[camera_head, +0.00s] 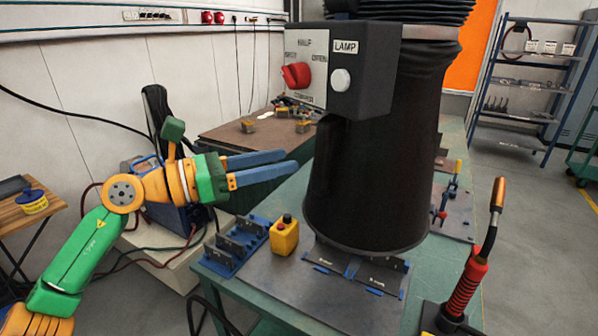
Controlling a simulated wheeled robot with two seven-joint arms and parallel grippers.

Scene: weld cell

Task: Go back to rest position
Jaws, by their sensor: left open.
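My left gripper (287,168) comes in from the left on a green and orange arm. Its two blue fingers point right and are apart, with nothing between them. It hangs in the air left of the black extraction hood (365,185) and above the yellow block with a dark red knob (284,236). The fingertips look close to the hood in the picture; the exact gap cannot be told. My right gripper is not in view.
A switch box (362,75) with a red knob sits on the hood. The green table (300,190) holds a blue rack (236,246) and metal plates (358,272). A welding torch (468,285) stands at the right front. A blue shelf (530,85) stands at the back right.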

